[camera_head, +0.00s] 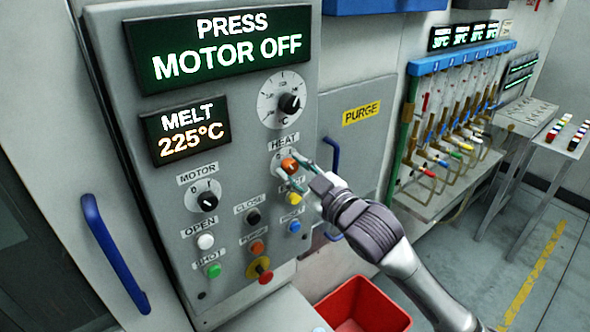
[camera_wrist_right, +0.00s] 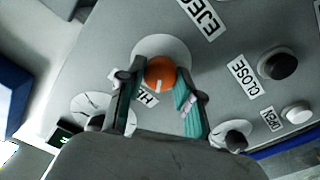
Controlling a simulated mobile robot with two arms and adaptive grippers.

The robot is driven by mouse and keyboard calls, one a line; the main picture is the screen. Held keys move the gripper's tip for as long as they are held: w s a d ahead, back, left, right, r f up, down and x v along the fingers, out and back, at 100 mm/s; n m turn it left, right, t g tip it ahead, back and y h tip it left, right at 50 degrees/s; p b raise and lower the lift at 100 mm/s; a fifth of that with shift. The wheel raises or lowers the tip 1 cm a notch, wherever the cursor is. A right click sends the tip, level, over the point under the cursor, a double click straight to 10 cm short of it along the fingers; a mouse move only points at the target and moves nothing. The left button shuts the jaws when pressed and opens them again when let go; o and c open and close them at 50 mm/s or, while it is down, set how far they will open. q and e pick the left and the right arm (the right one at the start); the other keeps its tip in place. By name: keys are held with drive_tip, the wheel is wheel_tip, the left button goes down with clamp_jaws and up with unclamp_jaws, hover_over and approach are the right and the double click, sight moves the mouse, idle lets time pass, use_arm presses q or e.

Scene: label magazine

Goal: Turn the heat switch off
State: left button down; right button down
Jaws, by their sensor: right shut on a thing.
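The heat switch (camera_head: 289,165) is an orange round knob on a white dial plate under the HEAT label (camera_head: 284,142), on the grey control panel. My right gripper (camera_head: 296,162) reaches it from the lower right, with its fingers on either side of the knob, shut on it. In the right wrist view the orange knob (camera_wrist_right: 160,72) shows between the teal-padded fingertips of the gripper (camera_wrist_right: 157,85). A pale pointer mark shows on the knob, but I cannot tell which setting it points to. My left gripper is not in view.
The black motor switch (camera_head: 207,201), a large black dial (camera_head: 289,103), several push buttons and a red-yellow stop button (camera_head: 264,274) surround it. Displays read PRESS MOTOR OFF (camera_head: 222,47) and MELT 225°C (camera_head: 186,132). A red bin (camera_head: 368,303) stands below.

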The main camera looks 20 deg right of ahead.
drive_tip(key=c, duration=0.8)
unclamp_jaws()
drive_tip(key=shift+o, duration=0.2)
drive_tip(key=v, duration=1.2)
